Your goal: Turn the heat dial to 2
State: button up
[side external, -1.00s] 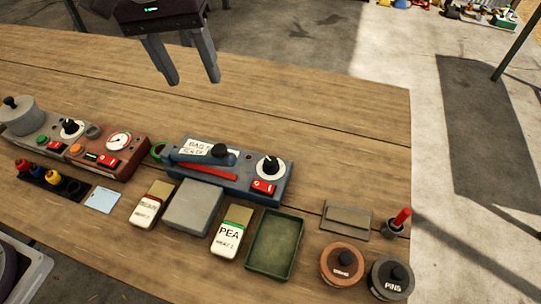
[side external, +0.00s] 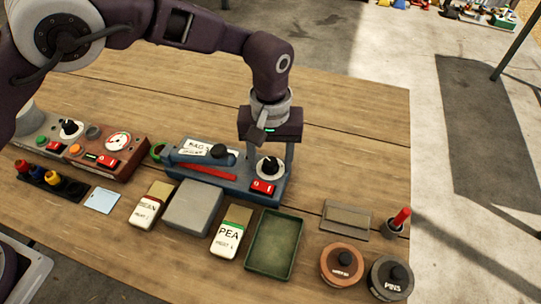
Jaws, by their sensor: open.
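The heat dial (side external: 269,167) is a black knob on a white round scale at the right end of the blue bag sealer (side external: 234,184). Its scale numbers are too small to read. A red switch (side external: 262,187) sits just in front of the dial. My gripper (side external: 271,160) is open and points down over the dial, with one finger to its left and the other to its right. I cannot tell whether the fingers touch the knob.
A second black dial (side external: 71,129) and a red unit with a gauge (side external: 109,148) stand at the left. Seed packets (side external: 232,232), a grey block (side external: 193,207) and a green tray (side external: 274,245) lie in front of the sealer. The wood behind is clear.

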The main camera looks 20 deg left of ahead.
grip_shut()
jog(key=shift+m, duration=0.3)
jog(key=m, duration=0.5)
jog(key=shift+r+m, duration=0.1)
jog(key=shift+m, duration=0.2)
jog(key=m, duration=0.5)
jog(key=shift+m, duration=0.4)
grip_release()
